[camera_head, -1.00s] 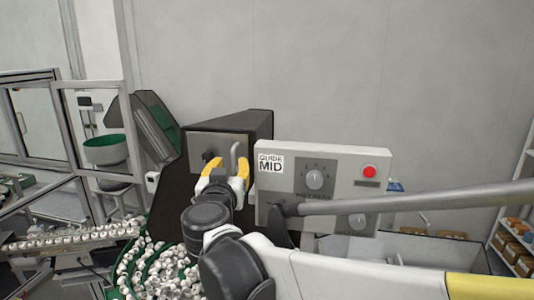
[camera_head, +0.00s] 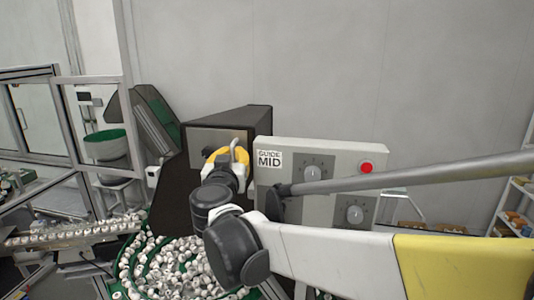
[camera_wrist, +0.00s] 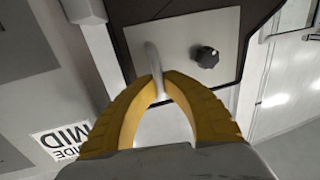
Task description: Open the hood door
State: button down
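The dark hood (camera_head: 235,118) stands behind the control box, with a grey front panel (camera_head: 197,138) that looks like its door and sits flat against the hood. A curved metal handle (camera_head: 234,146) stands out from the panel. In the wrist view the handle (camera_wrist: 154,62) runs between my yellow fingertips, with a black knob (camera_wrist: 207,57) to its right on the panel (camera_wrist: 185,30). My gripper (camera_head: 232,158) has its fingers closed in on the handle; it also shows in the wrist view (camera_wrist: 159,80). The far contact side is partly hidden.
A control box (camera_head: 320,150) marked "GUIDE MID", with dials and a red button (camera_head: 366,167), stands close on the right. A green bowl feeder (camera_head: 150,262) full of white caps lies below. A glass-framed enclosure (camera_head: 55,110) stands left.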

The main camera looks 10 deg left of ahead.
jog(key=s+a+m+g+h+b, duration=0.1)
jog(key=s+a+m+h+b, duration=0.2)
jog(key=h, duration=0.7)
jog(key=s+a+m, duration=0.2)
jog(key=s+m, duration=0.1)
jog(key=s, duration=0.1)
jog(key=shift+a+f+m+g, duration=0.2)
jog(key=shift+a+m+g, duration=0.05)
jog(key=shift+m+g, duration=0.05)
jog(key=c, duration=2)
grip_release()
jog(key=shift+a+h, duration=0.15)
jog(key=shift+h, duration=0.15)
jog(key=o, duration=0.5)
jog(key=v, duration=1.2)
jog(key=shift+s+d+r, duration=0.2)
jog(key=shift+d+r, duration=0.1)
jog(key=shift+r, duration=0.05)
